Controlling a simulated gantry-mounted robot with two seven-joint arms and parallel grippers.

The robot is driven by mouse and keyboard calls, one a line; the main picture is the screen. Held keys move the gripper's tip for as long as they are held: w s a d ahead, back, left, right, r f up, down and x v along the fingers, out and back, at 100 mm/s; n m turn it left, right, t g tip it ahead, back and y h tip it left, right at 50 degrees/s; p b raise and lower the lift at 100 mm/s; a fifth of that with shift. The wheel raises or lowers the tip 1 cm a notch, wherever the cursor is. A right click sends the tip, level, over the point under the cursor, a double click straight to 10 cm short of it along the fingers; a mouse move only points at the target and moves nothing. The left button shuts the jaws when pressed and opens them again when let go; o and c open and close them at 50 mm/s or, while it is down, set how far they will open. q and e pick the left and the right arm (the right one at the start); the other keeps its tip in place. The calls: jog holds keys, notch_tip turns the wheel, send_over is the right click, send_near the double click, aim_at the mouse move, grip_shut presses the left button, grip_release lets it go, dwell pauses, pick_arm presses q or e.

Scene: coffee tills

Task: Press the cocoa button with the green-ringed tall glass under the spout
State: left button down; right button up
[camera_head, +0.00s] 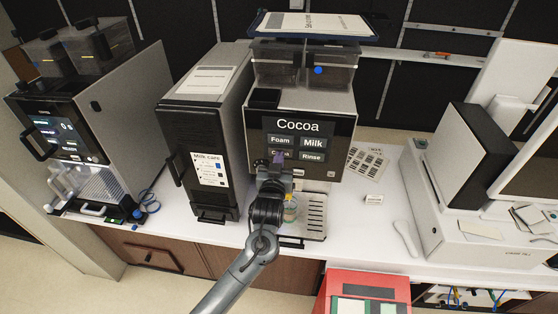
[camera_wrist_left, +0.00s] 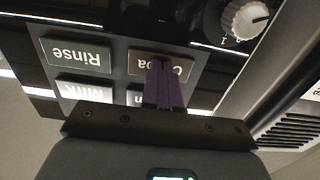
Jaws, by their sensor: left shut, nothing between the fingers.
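The cocoa machine (camera_head: 338,100) stands in the middle of the counter, with Foam, Milk, Cocoa and Rinse buttons under its Cocoa sign. My left gripper (camera_head: 278,157) is shut and empty, its purple fingertips in front of the lower-left Cocoa button (camera_head: 272,153). In the left wrist view, which is upside down, the shut fingers (camera_wrist_left: 163,85) overlap the Cocoa button (camera_wrist_left: 180,68) and hide part of its label. I cannot tell whether they touch it. A glass (camera_head: 290,211) stands by the drip tray (camera_head: 314,215), mostly hidden behind my left arm; its ring is unclear. My right gripper is out of view.
A dark milk cooler (camera_head: 190,150) stands close on the left of the machine, and a coffee machine (camera_head: 90,120) farther left. A dial (camera_wrist_left: 245,18) sits beside the buttons. A white spoon-like tool (camera_head: 407,238) and a till (camera_head: 480,190) are on the right.

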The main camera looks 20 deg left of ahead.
pick_arm(q)
jog(key=p+v, duration=0.3)
jog(key=v, duration=0.2)
jog(key=shift+s+p, duration=0.2)
jog(key=shift+p, duration=0.2)
jog(key=shift+f, duration=0.1)
dwell(0.5)
jog(key=s+a+f+g+h+p, duration=0.25)
jog(key=s+f+g, duration=0.25)
jog(key=s+f, duration=1.25)
jog(key=s+r+m+g, duration=0.2)
jog(key=s+r+g, duration=0.1)
jog(key=s, duration=0.8)
jog(key=s+r+m+g+h+p, duration=0.1)
jog(key=s+r+m+g, duration=0.1)
jog(key=s+g, duration=0.4)
jog(key=shift+s+d+r, duration=0.25)
jog(key=shift+s+r, duration=0.3)
jog(key=shift+s, duration=1.95)
